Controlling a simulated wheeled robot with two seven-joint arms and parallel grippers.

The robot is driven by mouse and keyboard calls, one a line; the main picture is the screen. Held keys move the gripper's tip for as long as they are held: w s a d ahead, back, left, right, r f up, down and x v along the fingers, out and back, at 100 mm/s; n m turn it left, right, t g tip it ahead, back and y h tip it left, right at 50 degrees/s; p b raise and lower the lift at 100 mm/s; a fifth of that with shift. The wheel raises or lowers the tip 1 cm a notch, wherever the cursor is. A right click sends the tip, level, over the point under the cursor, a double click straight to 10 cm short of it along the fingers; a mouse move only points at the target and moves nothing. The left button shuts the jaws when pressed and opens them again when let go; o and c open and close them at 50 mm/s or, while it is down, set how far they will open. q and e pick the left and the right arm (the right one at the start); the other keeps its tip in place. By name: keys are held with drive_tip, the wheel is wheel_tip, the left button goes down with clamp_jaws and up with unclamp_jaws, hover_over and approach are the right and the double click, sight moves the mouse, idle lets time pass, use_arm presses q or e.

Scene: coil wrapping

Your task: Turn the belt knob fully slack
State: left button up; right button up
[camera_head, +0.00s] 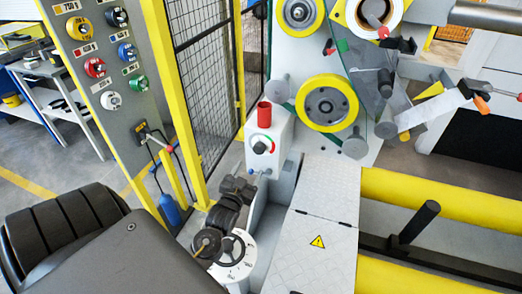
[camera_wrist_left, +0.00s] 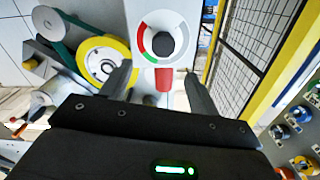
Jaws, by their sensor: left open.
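The knob is black and round, on a dial with a red, green and white ring. In the head view the knob (camera_head: 260,147) sits on the front of a pale box under a red cylinder (camera_head: 264,114). In the left wrist view the knob (camera_wrist_left: 159,45) faces the camera, with the red cylinder below it. Where the knob points is unclear. My right gripper is out of view.
A mesh fence with yellow posts (camera_head: 190,100) stands left of the box. A yellow-rimmed wheel (camera_head: 327,103) is at its right. A grey cover with a warning sign (camera_head: 317,241) lies lower right. A control panel with coloured knobs (camera_head: 110,70) is at upper left.

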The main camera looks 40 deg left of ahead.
sight(258, 151)
use_arm(q)
drive_tip(key=x, duration=0.3)
drive_tip(key=p+x, duration=0.1)
drive_tip(key=x, duration=0.5)
drive_tip(key=shift+a, duration=0.35)
drive_tip(key=shift+w+a, duration=0.1)
drive_tip(key=shift+w, duration=0.35)
drive_tip(key=c, duration=1)
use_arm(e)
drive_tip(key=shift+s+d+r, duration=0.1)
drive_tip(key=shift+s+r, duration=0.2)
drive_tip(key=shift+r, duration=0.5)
use_arm(q)
drive_tip(key=shift+n, duration=0.3)
